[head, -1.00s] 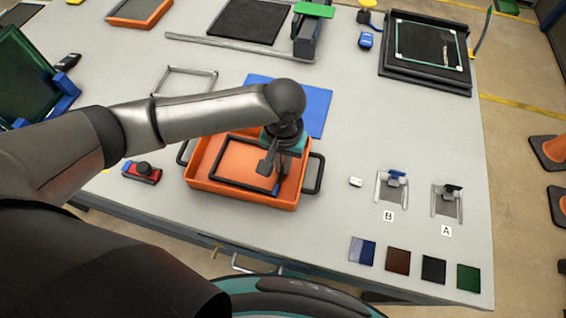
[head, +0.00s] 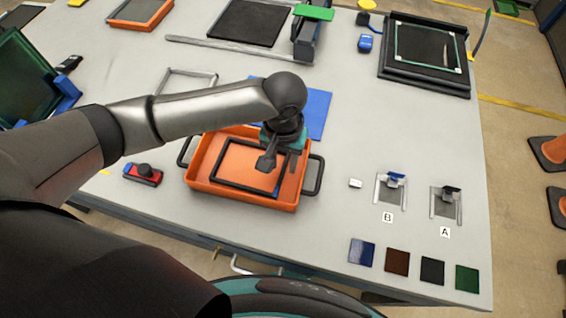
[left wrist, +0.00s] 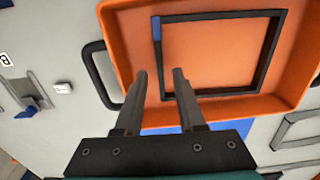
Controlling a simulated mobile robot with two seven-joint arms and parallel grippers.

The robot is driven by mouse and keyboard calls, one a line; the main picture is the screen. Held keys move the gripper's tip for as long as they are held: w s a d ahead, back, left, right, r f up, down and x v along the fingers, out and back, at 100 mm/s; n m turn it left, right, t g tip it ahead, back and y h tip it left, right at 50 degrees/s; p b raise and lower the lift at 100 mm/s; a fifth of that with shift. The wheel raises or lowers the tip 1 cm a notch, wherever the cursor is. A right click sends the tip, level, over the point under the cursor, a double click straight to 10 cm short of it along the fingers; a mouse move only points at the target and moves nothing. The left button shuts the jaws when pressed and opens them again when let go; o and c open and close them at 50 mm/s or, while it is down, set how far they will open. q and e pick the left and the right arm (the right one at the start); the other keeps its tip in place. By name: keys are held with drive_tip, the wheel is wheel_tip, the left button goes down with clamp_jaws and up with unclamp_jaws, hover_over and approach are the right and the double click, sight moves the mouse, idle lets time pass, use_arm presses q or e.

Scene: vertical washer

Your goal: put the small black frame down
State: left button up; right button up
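The small black frame (head: 245,189) lies flat inside the orange tray (head: 201,183), with a blue piece on one side. My left gripper (head: 272,163) hangs over the right part of the tray. The arm hides the far right part of the frame in the head view. My right gripper is not in view.
A blue mat (head: 318,112) lies behind the tray. A red-and-blue device (head: 143,175) sits to its left. A small white block (head: 355,183) and clamps B (head: 391,190) and A (head: 446,203) stand right, with coloured squares (head: 397,261) in front. The table's right middle is clear.

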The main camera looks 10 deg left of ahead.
use_arm(q)
wheel_tip(320, 180, up, 10)
drive_tip(key=p, duration=0.2)
drive_tip(key=shift+r, duration=0.1)
